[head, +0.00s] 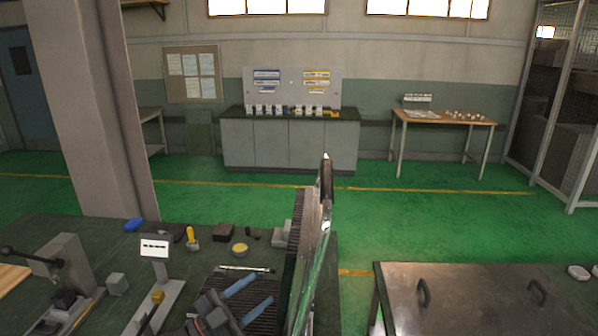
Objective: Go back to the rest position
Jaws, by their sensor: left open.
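My left gripper (263,288) is low in the head view, a little left of the middle. Its two blue fingers are apart, with nothing visible between them. It is over the dark green workbench (60,228), in front of a dark ribbed surface. A tall upright piece (322,210), with a ribbed dark side and a shiny edge, stands just right of the gripper. I cannot tell exactly what it is. My right gripper is not in view.
The bench holds a small white sign (155,247), a yellow-handled tool (192,238), a yellow round tin (240,249), a blue item (133,225) and a lever device (62,270). A metal-topped table (470,300) stands right, past a gap. Open green floor lies beyond.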

